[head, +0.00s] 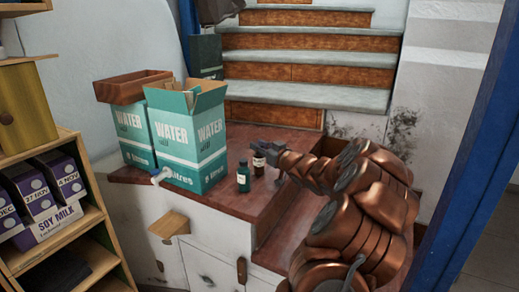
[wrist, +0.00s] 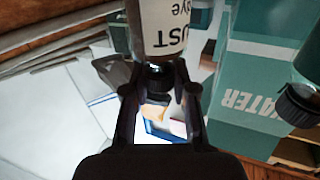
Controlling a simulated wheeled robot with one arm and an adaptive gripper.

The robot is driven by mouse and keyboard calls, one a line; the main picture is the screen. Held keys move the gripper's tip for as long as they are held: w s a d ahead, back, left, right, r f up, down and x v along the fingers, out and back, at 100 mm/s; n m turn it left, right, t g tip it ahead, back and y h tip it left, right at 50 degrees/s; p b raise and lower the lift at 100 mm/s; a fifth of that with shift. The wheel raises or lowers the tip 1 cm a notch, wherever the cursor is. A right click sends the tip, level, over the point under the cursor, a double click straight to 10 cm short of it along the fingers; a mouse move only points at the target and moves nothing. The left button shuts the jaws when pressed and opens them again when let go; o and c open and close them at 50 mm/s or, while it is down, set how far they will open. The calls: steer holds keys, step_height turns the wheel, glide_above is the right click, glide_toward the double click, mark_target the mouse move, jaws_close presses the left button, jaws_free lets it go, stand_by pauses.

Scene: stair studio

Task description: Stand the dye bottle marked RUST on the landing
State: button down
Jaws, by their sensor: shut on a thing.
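The RUST dye bottle (head: 258,162) is small and brown with a white label and dark cap. In the wrist view the bottle (wrist: 172,28) shows upside down, its label partly cut off to "UST" and "ye". My gripper (head: 272,152) is shut on the bottle near its cap; its fingers (wrist: 159,82) flank the cap in the wrist view. The bottle looks upright at the landing (head: 292,139), a red-brown surface below the stairs. I cannot tell whether its base touches.
A green bottle (head: 243,180) stands just left of the held bottle and also shows in the wrist view (wrist: 297,100). WATER cartons (head: 202,150) stand left of it. Pale stairs (head: 305,95) rise behind. A shelf with soy milk (head: 50,205) is at far left.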

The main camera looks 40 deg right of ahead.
steer(key=shift+f, duration=0.2)
steer(key=c, duration=1.4)
jaws_free()
steer(key=shift+f, duration=0.1)
steer(key=o, duration=0.5)
steer(key=shift+c, duration=0.2)
steer(key=shift+r, duration=0.25)
steer(key=s+a, duration=0.1)
steer(key=s, duration=1.1)
steer(key=shift+p, duration=0.45)
steer(key=shift+a, duration=0.1)
